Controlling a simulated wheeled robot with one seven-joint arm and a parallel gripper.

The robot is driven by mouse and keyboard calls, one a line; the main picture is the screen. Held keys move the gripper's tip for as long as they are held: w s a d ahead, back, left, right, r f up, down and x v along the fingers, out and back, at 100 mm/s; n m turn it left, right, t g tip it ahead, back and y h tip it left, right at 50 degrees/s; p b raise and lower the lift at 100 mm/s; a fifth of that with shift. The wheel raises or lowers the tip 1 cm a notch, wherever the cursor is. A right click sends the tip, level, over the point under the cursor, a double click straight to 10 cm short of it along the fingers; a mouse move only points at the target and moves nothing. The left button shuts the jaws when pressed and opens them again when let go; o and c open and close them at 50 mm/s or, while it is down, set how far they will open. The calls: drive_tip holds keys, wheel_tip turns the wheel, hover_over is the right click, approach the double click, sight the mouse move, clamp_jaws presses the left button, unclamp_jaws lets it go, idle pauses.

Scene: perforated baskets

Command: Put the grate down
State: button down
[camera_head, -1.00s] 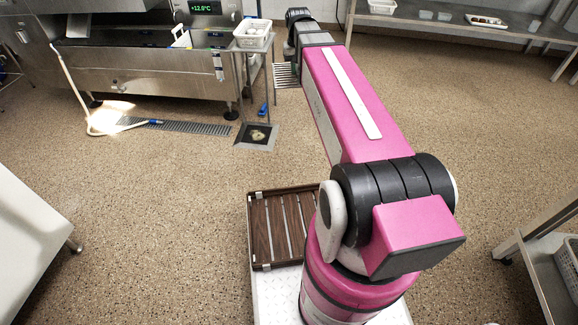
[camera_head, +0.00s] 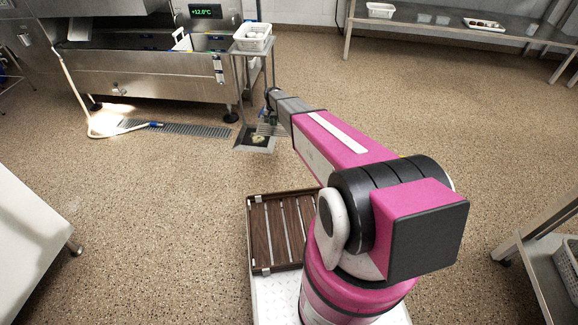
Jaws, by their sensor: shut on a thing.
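The grate (camera_head: 270,129) is a small slatted metal piece hanging low under the end of my arm. My gripper (camera_head: 268,114) is shut on it, though the fingers are small and partly hidden by the arm. The grate appears over the right, upper part of a square drain opening (camera_head: 246,146) in the floor. The opening has a pale metal rim and a dark inside with a yellowish thing (camera_head: 257,140) in it. I cannot tell whether the grate touches the floor or the rim.
A small metal stand (camera_head: 240,52) with a white perforated basket (camera_head: 252,42) is just behind the opening. A steel machine (camera_head: 150,75) is at the back left. A hose (camera_head: 85,105) and a long floor drain (camera_head: 195,128) lie left. A brown slatted tray (camera_head: 258,232) sits on my base.

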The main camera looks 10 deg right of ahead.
wheel_tip(320, 180, down, 19)
drive_tip(key=w+a, duration=0.2)
drive_tip(key=w, duration=0.1)
hover_over(289, 164)
drive_tip(key=shift+m, duration=0.4)
wheel_tip(289, 164, down, 7)
drive_tip(key=shift+s+f, duration=0.1)
drive_tip(key=shift+s, duration=0.05)
drive_tip(key=shift+f, duration=1.9)
drive_tip(key=shift+f, duration=0.15)
drive_tip(key=c, duration=1.1)
unclamp_jaws()
